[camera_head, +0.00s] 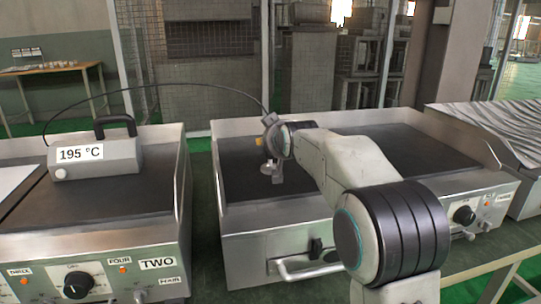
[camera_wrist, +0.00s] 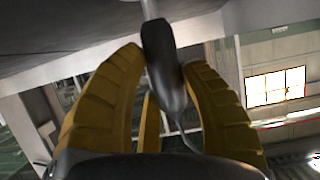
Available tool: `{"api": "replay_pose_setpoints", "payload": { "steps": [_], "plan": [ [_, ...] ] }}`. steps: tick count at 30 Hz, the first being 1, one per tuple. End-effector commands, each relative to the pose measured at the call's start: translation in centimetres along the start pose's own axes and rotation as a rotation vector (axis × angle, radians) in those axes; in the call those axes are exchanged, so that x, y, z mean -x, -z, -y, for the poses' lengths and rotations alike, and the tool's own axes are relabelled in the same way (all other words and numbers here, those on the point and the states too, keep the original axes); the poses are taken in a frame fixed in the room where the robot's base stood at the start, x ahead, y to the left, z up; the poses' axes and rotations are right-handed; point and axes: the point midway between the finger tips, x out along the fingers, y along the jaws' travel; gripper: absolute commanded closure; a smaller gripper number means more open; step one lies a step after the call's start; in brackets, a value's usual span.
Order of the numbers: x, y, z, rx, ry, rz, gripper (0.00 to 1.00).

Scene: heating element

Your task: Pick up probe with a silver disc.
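The probe has a dark handle (camera_wrist: 163,55) and a thin light stem, seen at the top of the wrist view. In the head view its silver disc (camera_head: 270,168) shows just below my gripper, over the dark plate of the middle griddle (camera_head: 350,150). I cannot tell whether the disc touches the plate. My gripper (camera_wrist: 163,62) has its yellow fingers closed around the handle, one on each side. In the head view my gripper (camera_head: 262,142) is small and partly hidden by my wrist. A black cable (camera_head: 190,86) runs from the probe side to the thermometer box.
The thermometer box (camera_head: 98,154), reading 195 °C, stands on the left griddle (camera_head: 110,195), labelled TWO. The middle griddle has raised side and back walls and a front handle (camera_head: 305,268). Another griddle (camera_head: 500,130) stands at the right. The middle plate looks otherwise clear.

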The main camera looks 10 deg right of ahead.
Motion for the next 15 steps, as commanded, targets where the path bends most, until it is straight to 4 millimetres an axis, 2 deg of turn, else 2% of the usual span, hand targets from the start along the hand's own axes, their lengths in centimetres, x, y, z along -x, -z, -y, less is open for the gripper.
{"api": "replay_pose_setpoints", "payload": {
  "steps": [1, 10, 15],
  "plan": [
    [0.01, 0.0, 0.01, 0.0, 0.0, 0.0, 0.73],
    [0.01, -0.01, 0.01, 0.0, 0.0, 0.0, 1.0],
    [0.03, 0.06, 0.01, 0.0, 0.0, -0.001, 1.0]
  ]
}}
